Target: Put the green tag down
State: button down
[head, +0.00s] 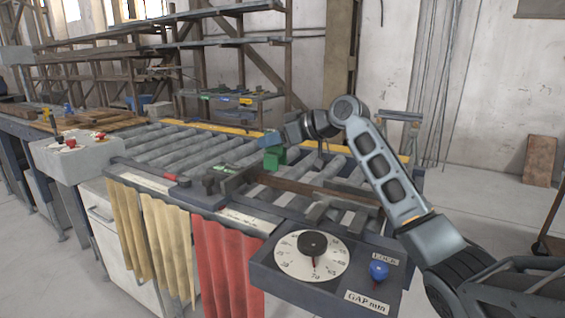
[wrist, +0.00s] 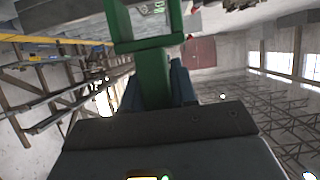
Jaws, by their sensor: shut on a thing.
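The green tag (head: 273,158) is held up at the end of my arm, above the far side of the roller table (head: 180,148). In the wrist view the green tag (wrist: 155,75) shows as a green stem with a frame-like upper part. My gripper (head: 270,140) has blue fingers and is shut on the tag. In the wrist view the gripper (wrist: 158,92) has one finger on each side of the green stem. I cannot tell from these views whether the tag touches anything below it.
A panel with a dial (head: 312,255) and a blue knob (head: 379,270) stands at the front, marked GAP mm. A dark rail (head: 325,190) crosses the rollers. A grey box with red buttons (head: 75,155) is at the left. Racks (head: 230,60) stand behind. Bare rollers lie left of my gripper.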

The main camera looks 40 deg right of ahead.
jog(key=d+f, duration=0.2)
jog(key=w+d+f+p, duration=0.1)
jog(key=f, duration=0.2)
jog(key=w+d+f, duration=0.1)
jog(key=d+f, duration=0.1)
jog(key=shift+w+d+f+p, duration=0.2)
jog(key=shift+d+f+p, duration=0.15)
jog(key=shift+f, duration=0.05)
jog(key=shift+f+b, duration=0.4)
jog(key=shift+b, duration=0.1)
jog(key=shift+f+b, duration=0.2)
jog(key=shift+b, duration=0.1)
jog(key=c, duration=0.9)
grip_release()
